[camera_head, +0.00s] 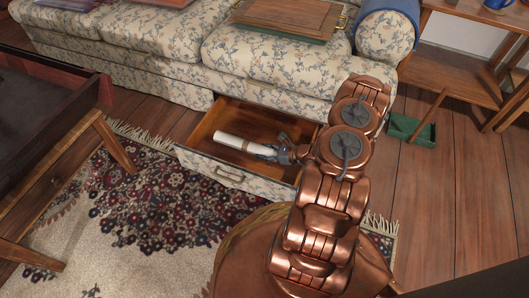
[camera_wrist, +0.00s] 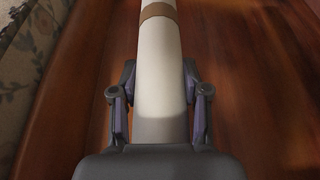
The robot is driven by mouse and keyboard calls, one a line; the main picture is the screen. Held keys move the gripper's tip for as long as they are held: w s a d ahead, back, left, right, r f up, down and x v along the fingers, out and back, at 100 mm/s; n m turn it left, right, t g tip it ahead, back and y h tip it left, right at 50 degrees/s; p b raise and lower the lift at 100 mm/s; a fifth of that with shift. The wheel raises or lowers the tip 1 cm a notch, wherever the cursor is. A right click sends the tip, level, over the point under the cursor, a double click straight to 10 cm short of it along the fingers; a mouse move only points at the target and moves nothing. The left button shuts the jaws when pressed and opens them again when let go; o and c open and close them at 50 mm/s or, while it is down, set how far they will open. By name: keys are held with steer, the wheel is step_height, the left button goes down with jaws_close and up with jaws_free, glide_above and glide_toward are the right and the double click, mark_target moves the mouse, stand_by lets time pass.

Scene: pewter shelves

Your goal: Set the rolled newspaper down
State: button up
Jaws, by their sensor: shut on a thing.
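The rolled newspaper (camera_head: 236,142) is a white tube with a brown band, lying lengthwise inside the open drawer under the sofa. My gripper (camera_head: 277,152) is shut on its right end in the head view. In the wrist view the newspaper (camera_wrist: 160,65) runs straight away between the fingers of my gripper (camera_wrist: 160,100), one finger on each side. The drawer's wooden floor (camera_wrist: 245,85) shows close beneath it. I cannot tell whether the newspaper touches the drawer floor.
The open drawer (camera_head: 199,164) has a floral front with a metal handle. The floral sofa (camera_head: 165,45) stands behind it, with a wooden tray (camera_head: 290,15) on its seat. A dark-topped table (camera_head: 45,90) is at left. A green box (camera_head: 412,131) sits on the floor at right.

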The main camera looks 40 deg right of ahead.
steer(key=shift+f, duration=0.6)
steer(key=o, duration=1.3)
steer(key=shift+c, duration=0.2)
steer(key=shift+r, duration=0.15)
